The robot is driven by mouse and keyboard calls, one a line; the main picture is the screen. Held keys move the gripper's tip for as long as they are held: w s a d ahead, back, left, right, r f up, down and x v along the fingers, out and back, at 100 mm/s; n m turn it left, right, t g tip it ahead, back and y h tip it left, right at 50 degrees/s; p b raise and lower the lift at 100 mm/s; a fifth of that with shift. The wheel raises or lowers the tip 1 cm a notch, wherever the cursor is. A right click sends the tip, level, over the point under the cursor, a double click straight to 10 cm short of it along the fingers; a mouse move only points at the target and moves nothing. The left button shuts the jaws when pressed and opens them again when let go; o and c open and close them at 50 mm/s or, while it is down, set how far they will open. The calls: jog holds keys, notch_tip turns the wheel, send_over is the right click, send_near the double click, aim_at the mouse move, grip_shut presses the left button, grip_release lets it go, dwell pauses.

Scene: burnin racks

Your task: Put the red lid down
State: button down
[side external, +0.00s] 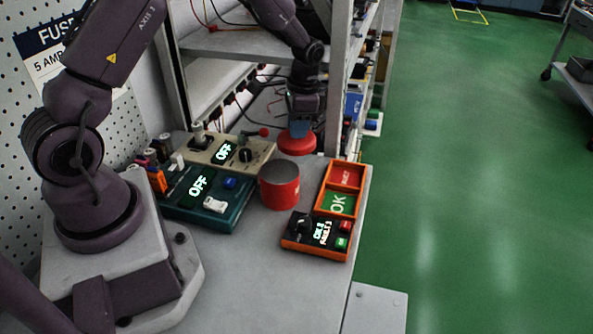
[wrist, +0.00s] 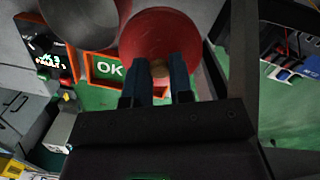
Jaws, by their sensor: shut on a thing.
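The red lid (side external: 297,143) is round and hangs under my gripper (side external: 300,128), at the far end of the bench near the rack post. In the wrist view the lid (wrist: 158,28) shows from above, and my gripper (wrist: 157,68) is shut on its small tan knob. I cannot tell whether the lid touches anything below. The red can (side external: 279,190) stands upright on the bench, nearer the side camera, with its top open. Its open grey inside (wrist: 85,15) shows at the top left of the wrist view, beside the lid and apart from it.
An orange tray with a green OK section (side external: 338,203) and a red section lies right of the can. A black-and-orange control box (side external: 317,235) is in front. A rack post (side external: 338,80) rises close to my gripper.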

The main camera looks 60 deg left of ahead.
notch_tip(320, 180, down, 10)
jog(key=shift+r, duration=0.1)
dwell(0.4)
jog(key=shift+f, duration=0.2)
jog(key=c, duration=1)
grip_release()
jog(key=shift+r, duration=0.1)
